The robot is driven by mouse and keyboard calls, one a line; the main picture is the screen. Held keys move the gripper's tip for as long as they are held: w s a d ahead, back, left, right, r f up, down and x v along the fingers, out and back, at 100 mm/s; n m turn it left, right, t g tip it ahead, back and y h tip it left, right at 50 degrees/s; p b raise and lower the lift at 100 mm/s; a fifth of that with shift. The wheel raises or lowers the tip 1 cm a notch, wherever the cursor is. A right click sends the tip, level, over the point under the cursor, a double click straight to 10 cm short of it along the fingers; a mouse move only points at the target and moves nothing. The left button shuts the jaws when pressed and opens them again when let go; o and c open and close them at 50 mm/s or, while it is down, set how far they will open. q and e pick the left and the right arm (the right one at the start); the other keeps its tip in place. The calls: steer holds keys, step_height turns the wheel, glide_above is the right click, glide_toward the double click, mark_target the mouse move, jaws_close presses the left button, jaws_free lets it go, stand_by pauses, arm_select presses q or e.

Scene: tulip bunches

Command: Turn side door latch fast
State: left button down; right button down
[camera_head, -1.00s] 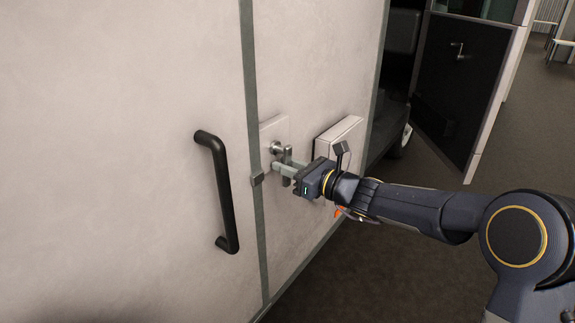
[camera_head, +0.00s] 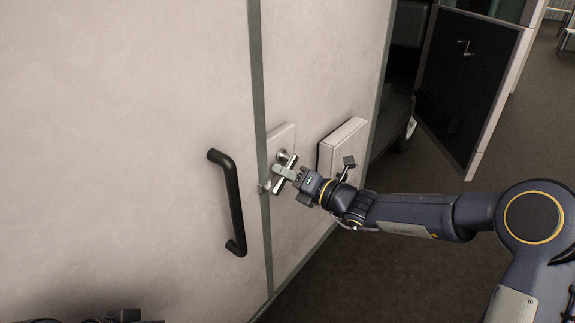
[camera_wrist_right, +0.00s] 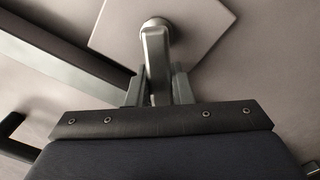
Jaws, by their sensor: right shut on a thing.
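The side door latch has a metal handle (camera_head: 285,178) on a round pivot, mounted on a pale square plate (camera_head: 281,138) beside the grey door seam. The handle slants, its lower end toward the left. My right gripper (camera_head: 284,171) is shut on the handle. In the right wrist view, the handle (camera_wrist_right: 156,62) runs from its pivot down between the two fingers of my right gripper (camera_wrist_right: 158,88); its lower end is hidden behind the gripper body. A dark part of my left arm shows at the bottom left edge; its fingers are out of view.
A black bar handle (camera_head: 228,203) stands out from the pale panel (camera_head: 120,130) left of the seam. A pale box (camera_head: 343,141) sticks out right of the latch, close to my right wrist. A dark panel (camera_head: 464,85) stands behind. Dark floor (camera_head: 400,275) lies open below my arm.

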steer(key=m+p, duration=0.1)
steer(key=p, duration=0.1)
steer(key=r+m+p, duration=0.1)
steer(key=m+p, duration=0.1)
steer(key=r+m+p, duration=0.1)
steer(key=m+p, duration=0.1)
steer(key=shift+s+a, duration=0.15)
steer(key=shift+s, duration=0.15)
steer(key=shift+r+m+p, duration=0.2)
steer(key=shift+m+p, duration=1.2)
steer(key=shift+p, duration=0.1)
steer(key=c, duration=1.3)
jaws_free()
